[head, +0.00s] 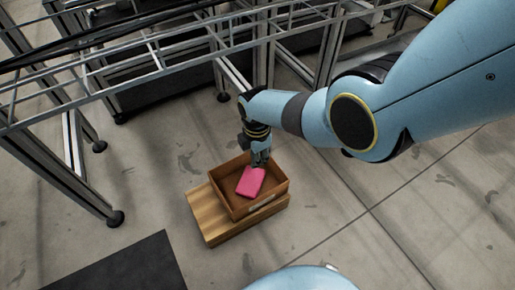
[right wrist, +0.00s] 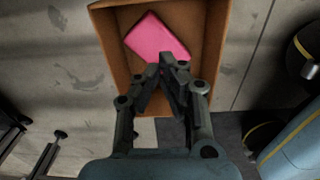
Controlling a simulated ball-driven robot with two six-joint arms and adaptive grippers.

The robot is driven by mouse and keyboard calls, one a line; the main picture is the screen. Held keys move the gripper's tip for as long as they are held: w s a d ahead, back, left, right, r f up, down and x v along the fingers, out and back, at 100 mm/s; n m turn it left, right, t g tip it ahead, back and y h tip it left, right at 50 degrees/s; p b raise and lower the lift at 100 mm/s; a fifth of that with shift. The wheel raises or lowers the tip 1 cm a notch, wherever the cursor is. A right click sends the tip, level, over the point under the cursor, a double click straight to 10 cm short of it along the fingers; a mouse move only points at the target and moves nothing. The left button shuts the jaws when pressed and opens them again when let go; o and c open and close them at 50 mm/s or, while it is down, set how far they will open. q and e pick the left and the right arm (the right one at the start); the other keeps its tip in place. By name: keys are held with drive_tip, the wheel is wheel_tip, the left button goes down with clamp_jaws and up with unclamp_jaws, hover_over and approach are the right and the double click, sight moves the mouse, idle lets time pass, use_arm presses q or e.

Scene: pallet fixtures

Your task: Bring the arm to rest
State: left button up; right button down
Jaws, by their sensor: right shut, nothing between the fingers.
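My right gripper (head: 260,160) is above the back edge of an open brown box (head: 282,187), its arm coming in from the right in the head view. In the right wrist view the gripper (right wrist: 168,62) is shut and empty, its fingertips together in front of the box (right wrist: 218,40). A pink flat object (head: 251,181) lies inside the box, close to the fingertips in the picture; it also shows in the right wrist view (right wrist: 155,38). I cannot tell the exact gap between fingertips and pink object. My left gripper is out of view.
The box stands on a wooden pallet (head: 210,222) on the concrete floor. Metal frames (head: 130,62) with legs stand behind and to the left. A dark mat (head: 120,265) lies at the lower left. The floor to the right of the box is clear.

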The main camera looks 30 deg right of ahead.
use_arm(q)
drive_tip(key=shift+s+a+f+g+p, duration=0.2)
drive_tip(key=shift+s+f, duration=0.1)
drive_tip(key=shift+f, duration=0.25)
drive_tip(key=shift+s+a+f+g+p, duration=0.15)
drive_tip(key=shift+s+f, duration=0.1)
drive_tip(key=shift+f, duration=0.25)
use_arm(e)
drive_tip(key=shift+s+r, duration=0.15)
drive_tip(key=shift+r, duration=0.55)
